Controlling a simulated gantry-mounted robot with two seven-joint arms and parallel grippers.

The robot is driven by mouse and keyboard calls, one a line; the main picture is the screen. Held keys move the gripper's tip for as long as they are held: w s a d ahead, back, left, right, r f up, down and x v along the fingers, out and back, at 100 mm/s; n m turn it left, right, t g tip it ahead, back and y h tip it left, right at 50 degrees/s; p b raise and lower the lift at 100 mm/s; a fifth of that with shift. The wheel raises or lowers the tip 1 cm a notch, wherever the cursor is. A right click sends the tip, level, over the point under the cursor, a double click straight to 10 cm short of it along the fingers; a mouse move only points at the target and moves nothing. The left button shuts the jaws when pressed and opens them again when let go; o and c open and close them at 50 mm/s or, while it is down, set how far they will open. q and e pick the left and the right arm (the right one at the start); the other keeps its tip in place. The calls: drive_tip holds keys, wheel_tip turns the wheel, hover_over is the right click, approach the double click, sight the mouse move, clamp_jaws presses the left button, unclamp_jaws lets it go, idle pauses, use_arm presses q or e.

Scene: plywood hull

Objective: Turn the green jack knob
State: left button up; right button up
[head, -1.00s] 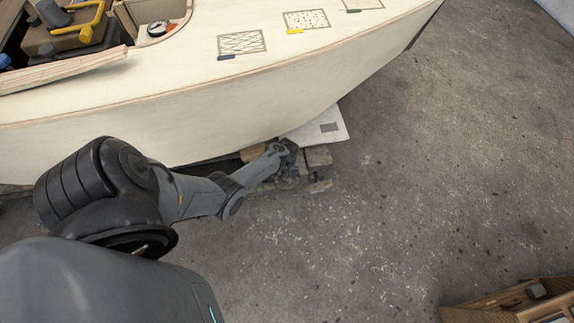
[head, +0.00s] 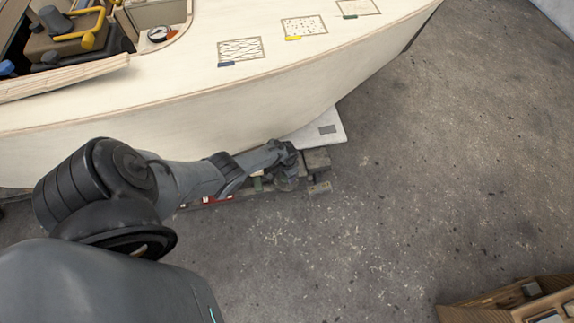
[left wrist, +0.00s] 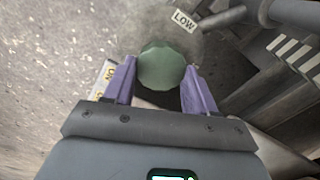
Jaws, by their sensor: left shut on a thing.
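The green jack knob (left wrist: 162,68) is a rounded, faceted knob in the left wrist view. It sits between the two purple fingers of my left gripper (left wrist: 161,84), which is shut on it. A LOW label (left wrist: 184,20) lies just beyond the knob, and a partly hidden yellow-and-white label (left wrist: 103,80) is beside the left finger. In the head view my left gripper (head: 290,158) is down by the hull's lower edge; the knob cannot be made out there. My right gripper is not in view.
The pale plywood hull (head: 230,112) rises right behind my left arm. Blocks (head: 316,160) and a white board (head: 325,128) lie by its lower edge. A wooden crate (head: 520,300) stands at the bottom right. The concrete floor (head: 430,190) between is clear.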

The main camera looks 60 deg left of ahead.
use_arm(q)
drive_tip(key=shift+m, duration=0.8)
drive_tip(key=o, duration=0.8)
drive_tip(key=shift+r+p, duration=0.4)
drive_tip(key=shift+r, duration=0.05)
drive_tip(key=shift+r+p, duration=4.2)
drive_tip(key=shift+r, duration=0.7)
